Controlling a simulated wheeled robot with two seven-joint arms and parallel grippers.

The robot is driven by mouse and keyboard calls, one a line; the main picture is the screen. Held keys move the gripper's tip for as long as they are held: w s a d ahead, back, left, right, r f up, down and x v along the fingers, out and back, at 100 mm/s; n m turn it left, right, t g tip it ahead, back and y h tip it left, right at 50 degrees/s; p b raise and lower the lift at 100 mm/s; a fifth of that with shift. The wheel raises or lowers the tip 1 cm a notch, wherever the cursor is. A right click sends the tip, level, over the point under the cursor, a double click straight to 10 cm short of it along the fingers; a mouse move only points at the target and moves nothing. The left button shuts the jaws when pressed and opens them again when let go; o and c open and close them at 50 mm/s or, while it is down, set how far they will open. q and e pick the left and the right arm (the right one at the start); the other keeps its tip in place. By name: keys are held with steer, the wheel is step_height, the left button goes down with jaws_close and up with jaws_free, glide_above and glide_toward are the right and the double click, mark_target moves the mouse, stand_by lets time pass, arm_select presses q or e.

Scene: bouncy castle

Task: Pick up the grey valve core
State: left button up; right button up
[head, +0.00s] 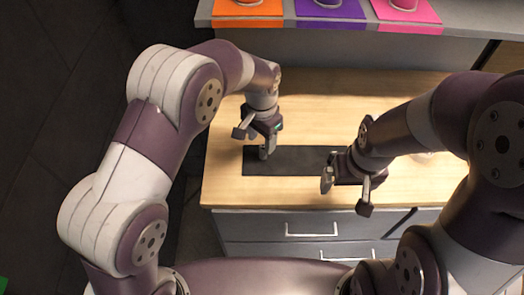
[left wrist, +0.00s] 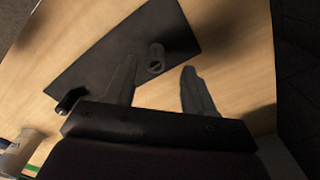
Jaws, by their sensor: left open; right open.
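A small grey cylindrical piece, which looks like the grey valve core (left wrist: 155,58), stands on the dark mat (left wrist: 110,55) in the left wrist view. My left gripper (left wrist: 160,68) is open, and the piece shows between its two fingertips, nearer the left one. I cannot tell whether they touch it. In the head view my left gripper (head: 252,145) is low over the left end of the mat (head: 290,160), and the piece is not clearly distinguishable there. My right gripper (head: 346,197) is open and empty near the table's front edge, over the mat's right end.
A small black object (left wrist: 70,100) lies at the mat's edge in the left wrist view. A tan cup-like container (left wrist: 18,152) is at lower left there. A shelf with orange (head: 248,8), purple (head: 330,12) and pink (head: 408,12) pads runs behind the wooden table (head: 330,100).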

mark_target(263, 147)
arm_select(q)
steer(key=f, duration=0.4)
steer(key=shift+s+d+f+p, duration=0.15)
steer(key=shift+d+p, duration=0.15)
steer(key=shift+p, duration=0.1)
steer(key=shift+f, duration=0.25)
steer(key=shift+a, duration=0.1)
steer(key=c, duration=0.5)
jaws_close()
steer(key=shift+r, duration=0.1)
